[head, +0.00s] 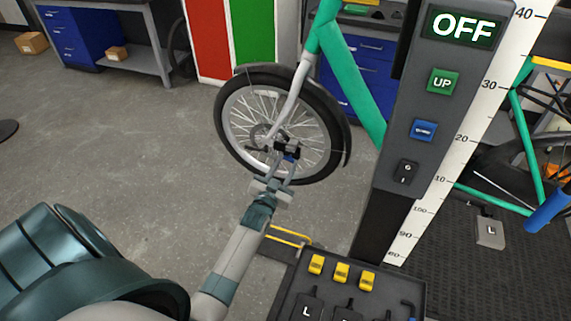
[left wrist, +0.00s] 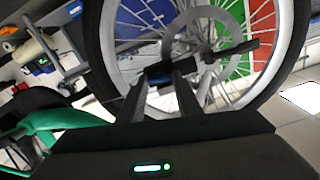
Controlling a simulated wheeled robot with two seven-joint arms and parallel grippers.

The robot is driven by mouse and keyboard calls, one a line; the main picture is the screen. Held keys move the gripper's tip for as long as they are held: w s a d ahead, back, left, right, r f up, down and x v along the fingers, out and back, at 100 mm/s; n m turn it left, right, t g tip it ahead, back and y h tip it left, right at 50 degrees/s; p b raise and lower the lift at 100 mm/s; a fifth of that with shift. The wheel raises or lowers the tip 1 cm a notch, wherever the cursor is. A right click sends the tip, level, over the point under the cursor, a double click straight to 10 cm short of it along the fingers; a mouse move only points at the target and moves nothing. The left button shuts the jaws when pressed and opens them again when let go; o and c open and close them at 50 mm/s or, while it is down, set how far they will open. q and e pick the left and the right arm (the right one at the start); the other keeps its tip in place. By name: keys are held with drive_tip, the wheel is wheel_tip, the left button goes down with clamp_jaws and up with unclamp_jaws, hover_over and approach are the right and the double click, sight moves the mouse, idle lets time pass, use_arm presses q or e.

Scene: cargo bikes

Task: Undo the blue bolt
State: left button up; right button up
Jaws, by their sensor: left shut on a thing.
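The blue bolt (head: 291,157) is at the hub area of the bike's front wheel (head: 240,103). It is small and mostly covered by my fingertips. My left gripper (head: 286,153) reaches up to it from below and is shut on it. In the left wrist view the fingertips of my left gripper (left wrist: 163,72) close together in front of the wheel hub, with a bit of the blue bolt (left wrist: 156,68) showing between them. A dark lever-like bar (left wrist: 232,51) sticks out to the right of it. My right gripper is not in view.
A grey control post (head: 423,150) with an OFF display, buttons and a ruler strip stands right of the wheel. A dark tray (head: 281,303) with yellow pieces is at the bottom. A yellow-handled frame (head: 290,236) is beside it.

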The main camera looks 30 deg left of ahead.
use_arm(q)
drive_tip(key=n, duration=0.3)
drive_tip(key=shift+f, duration=0.1)
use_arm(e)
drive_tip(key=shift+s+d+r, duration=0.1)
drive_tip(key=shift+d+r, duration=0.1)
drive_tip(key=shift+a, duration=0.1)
use_arm(q)
drive_tip(key=o, duration=1)
drive_tip(key=shift+o, duration=0.2)
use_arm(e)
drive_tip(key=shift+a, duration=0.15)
use_arm(q)
drive_tip(key=shift+s, duration=0.15)
